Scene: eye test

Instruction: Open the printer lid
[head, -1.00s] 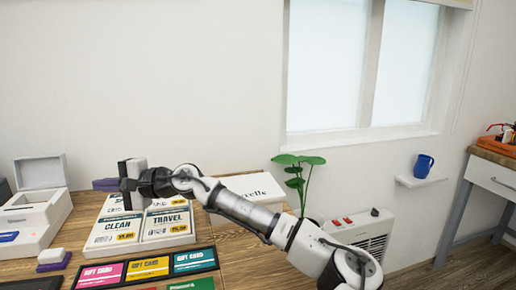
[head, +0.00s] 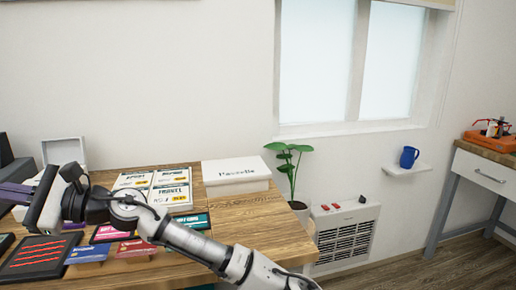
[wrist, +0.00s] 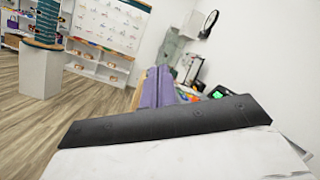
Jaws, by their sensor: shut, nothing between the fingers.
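A white box-shaped device with a raised, hollow lid (head: 64,151), which looks like the printer, stands at the left of the counter in the head view. My arm and gripper hide most of its body. I cannot tell whether the gripper touches the device. The lid cannot be made out in the wrist view.
The wooden counter (head: 262,228) holds gift cards (head: 112,232), a black tray with red lines (head: 38,256), priced boxes (head: 172,192) and a white box (head: 236,180). A plant (head: 291,165) and heater (head: 345,238) are to the right. The wrist view shows open floor (wrist: 50,100) and shelves.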

